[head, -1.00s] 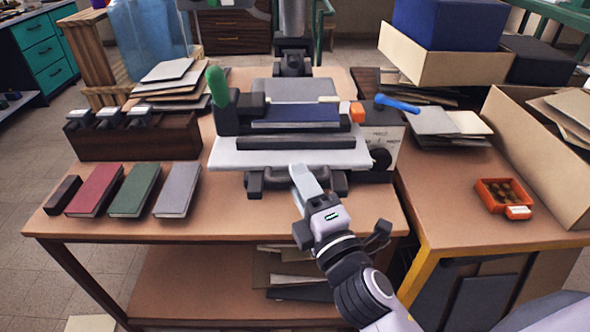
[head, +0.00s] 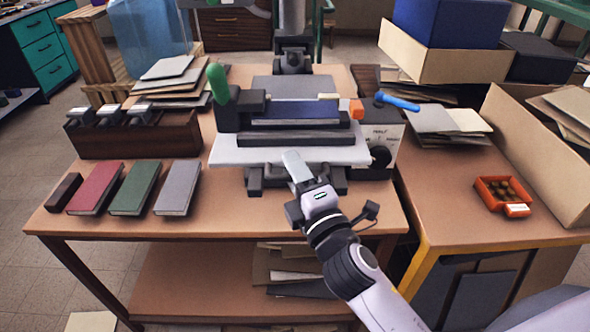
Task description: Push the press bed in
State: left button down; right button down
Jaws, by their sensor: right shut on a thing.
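The press stands on the wooden table and has a green-knobbed lever (head: 217,84) at its left. Its press bed (head: 232,152) is a pale flat plate with a dark bar across it; a dark blue cover (head: 297,111) lies behind the bar. My right gripper (head: 297,165) reaches from the lower right to the bed's front edge, shut on the front of the bed. The fingers hide part of that edge and of the dark supports below it. My left gripper is not in view.
Red, green and grey books (head: 178,188) lie at the table's left front. Behind them is a dark wooden rack (head: 130,142). A control box (head: 385,150) and a blue-handled lever (head: 397,102) are at the press's right. An orange tray (head: 492,190) sits on the right table.

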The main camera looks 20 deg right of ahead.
jog(key=shift+w+d+r, duration=0.1)
jog(key=shift+w+d, duration=0.05)
jog(key=shift+w, duration=0.45)
jog(key=shift+w+d+r, duration=0.15)
jog(key=shift+w+d, duration=0.05)
jog(key=shift+w, duration=0.45)
jog(key=shift+w+d+r, duration=0.1)
jog(key=shift+w+d, duration=0.05)
jog(key=shift+w, duration=0.45)
jog(key=c, duration=1.1)
grip_release()
jog(key=shift+f, duration=0.1)
jog(key=shift+s, duration=0.2)
jog(key=shift+s+f, duration=0.2)
jog(key=shift+s, duration=0.05)
jog(key=shift+s+d+f, duration=0.15)
jog(key=shift+s, duration=0.9)
jog(key=shift+s+d+f, duration=0.1)
jog(key=shift+s+d, duration=0.05)
jog(key=shift+s, duration=0.85)
jog(key=shift+s+d+f, duration=0.15)
jog(key=shift+s, duration=0.9)
